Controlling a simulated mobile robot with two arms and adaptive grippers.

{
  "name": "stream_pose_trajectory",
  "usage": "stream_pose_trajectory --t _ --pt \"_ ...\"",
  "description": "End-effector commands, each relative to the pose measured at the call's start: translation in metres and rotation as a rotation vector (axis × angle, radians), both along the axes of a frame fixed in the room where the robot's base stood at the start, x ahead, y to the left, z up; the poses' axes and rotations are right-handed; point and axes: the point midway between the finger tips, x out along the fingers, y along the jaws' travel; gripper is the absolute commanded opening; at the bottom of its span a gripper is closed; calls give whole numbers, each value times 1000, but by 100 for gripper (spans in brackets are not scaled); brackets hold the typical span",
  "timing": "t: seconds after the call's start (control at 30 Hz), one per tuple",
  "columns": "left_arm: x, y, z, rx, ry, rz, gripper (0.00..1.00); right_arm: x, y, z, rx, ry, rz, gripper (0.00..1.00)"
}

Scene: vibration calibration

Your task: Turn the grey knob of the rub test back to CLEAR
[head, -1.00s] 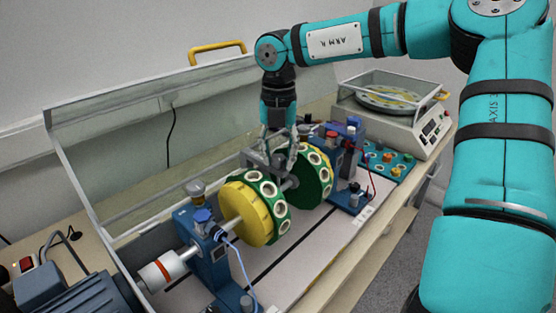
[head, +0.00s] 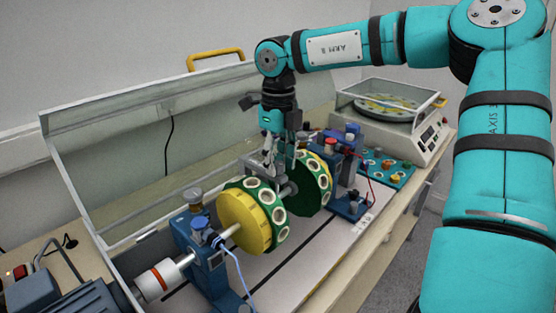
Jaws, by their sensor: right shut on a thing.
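My right gripper (head: 273,158) reaches down from above, between the two balance discs. Its fingers are shut at the top of a grey bracket (head: 258,167) that stands over the shaft. The grey knob is mostly hidden by the fingers, and I take it as the thing they are shut on. Its marking and the word CLEAR cannot be read from here. The near disc (head: 243,222) has a yellow face and a green rim with pale round holes. The far disc (head: 310,195) is green and yellow. My left gripper is not in view.
A clear lid (head: 110,150) with a yellow handle (head: 217,55) stands open behind. Blue bearing stands (head: 205,255) carry the shaft. A motor (head: 70,300) is at the lower left. A balance (head: 400,125) and a teal tray (head: 388,168) are at the back right.

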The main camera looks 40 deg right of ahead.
Motion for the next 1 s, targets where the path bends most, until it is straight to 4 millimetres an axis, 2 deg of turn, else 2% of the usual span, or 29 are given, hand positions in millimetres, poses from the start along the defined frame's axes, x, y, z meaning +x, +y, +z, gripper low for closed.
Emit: stream_pose_trajectory --t 1.0 --pt "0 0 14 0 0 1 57 3 -3 1 0 -2 966 0"
